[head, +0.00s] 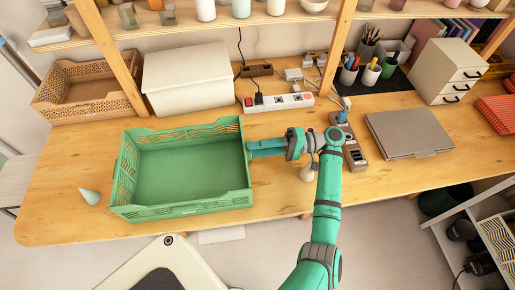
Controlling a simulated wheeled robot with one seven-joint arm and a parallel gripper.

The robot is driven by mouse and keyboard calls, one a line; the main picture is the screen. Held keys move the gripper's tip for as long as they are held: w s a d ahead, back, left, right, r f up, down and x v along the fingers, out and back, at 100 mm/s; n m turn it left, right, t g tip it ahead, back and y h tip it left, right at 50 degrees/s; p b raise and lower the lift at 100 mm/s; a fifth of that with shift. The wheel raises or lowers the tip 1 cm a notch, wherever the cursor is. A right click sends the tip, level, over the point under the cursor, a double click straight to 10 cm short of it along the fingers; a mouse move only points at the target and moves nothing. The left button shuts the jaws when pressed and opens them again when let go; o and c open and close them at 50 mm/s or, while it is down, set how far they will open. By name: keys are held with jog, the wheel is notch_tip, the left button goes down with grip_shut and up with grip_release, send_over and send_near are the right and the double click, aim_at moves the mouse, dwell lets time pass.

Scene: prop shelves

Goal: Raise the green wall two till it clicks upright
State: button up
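The green folding crate (190,210) stands on the wooden table, left of my arm. Its back wall (190,134), left wall and front wall appear raised. The right wall (245,165) also looks roughly upright, partly hidden by my gripper. No label shows which wall is wall two. The crate is empty, with a bare green floor. My gripper (252,148) points left at the right wall, close to its upper middle. Whether it touches the wall is not clear. Its fingers are too small and overlapped to tell whether they are open or shut.
A small pale green cone (90,197) lies left of the crate. Behind stand a tan basket (85,92), a cream box (188,78) and a white power strip (278,102). A grey laptop (408,132) lies to the right. Shelf posts rise at the back.

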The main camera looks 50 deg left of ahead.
jog(key=shift+w+d, duration=0.1)
jog(key=v, duration=1)
jog(key=shift+w+d, duration=0.2)
jog(key=shift+w, duration=0.05)
dwell(0.5)
